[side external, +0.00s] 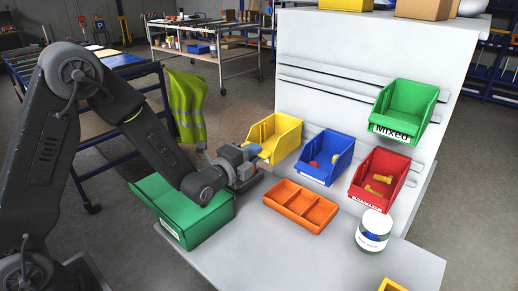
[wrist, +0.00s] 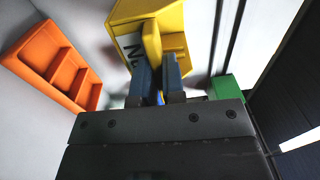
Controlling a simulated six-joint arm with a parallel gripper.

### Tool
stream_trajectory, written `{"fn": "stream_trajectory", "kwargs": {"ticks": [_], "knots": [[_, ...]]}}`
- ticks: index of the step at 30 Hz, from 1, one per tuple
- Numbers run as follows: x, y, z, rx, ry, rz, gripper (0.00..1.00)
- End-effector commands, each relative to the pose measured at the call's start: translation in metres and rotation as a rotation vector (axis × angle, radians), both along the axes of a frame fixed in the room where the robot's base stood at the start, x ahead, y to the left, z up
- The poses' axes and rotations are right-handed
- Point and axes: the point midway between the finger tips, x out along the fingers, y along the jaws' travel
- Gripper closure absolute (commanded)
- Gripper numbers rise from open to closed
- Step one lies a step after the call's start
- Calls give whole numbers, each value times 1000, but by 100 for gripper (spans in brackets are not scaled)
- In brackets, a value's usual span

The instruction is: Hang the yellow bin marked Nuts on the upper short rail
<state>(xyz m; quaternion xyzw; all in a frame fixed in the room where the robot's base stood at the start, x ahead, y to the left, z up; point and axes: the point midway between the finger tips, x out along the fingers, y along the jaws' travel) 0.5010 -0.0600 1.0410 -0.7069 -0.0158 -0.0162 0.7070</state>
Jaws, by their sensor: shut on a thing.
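The yellow bin (side external: 284,132) is at the left end of the row of bins, in front of the white panel. My gripper (side external: 255,152) is shut on its front. In the wrist view the two blue-grey fingers (wrist: 160,80) close on a yellow part of the bin (wrist: 176,20); its label is partly covered and shows "Nu". Whether the bin touches the worktop or the panel is unclear. Two rail lines (side external: 322,91) run across the upper panel; another rail (side external: 309,129) lies lower, mostly hidden by bins. I cannot tell which rail is the upper short one.
A blue bin (side external: 328,152) stands just right of the yellow one, then a red bin (side external: 372,168) with yellow pieces. A green bin marked Mixed (side external: 407,105) hangs above. An orange tray (side external: 300,206), a white jar (side external: 373,232) and a large green bin (side external: 190,214) are nearby.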

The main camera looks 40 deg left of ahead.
Motion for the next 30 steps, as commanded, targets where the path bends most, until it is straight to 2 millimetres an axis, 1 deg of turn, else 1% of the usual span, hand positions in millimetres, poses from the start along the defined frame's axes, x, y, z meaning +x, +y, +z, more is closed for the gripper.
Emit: {"fn": "stream_trajectory", "kwargs": {"ticks": [9,15,30], "knots": [[-31,0,1,0,-2,0,100],[-45,0,1,0,-2,0,100],[-47,0,1,0,-2,0,100]]}}
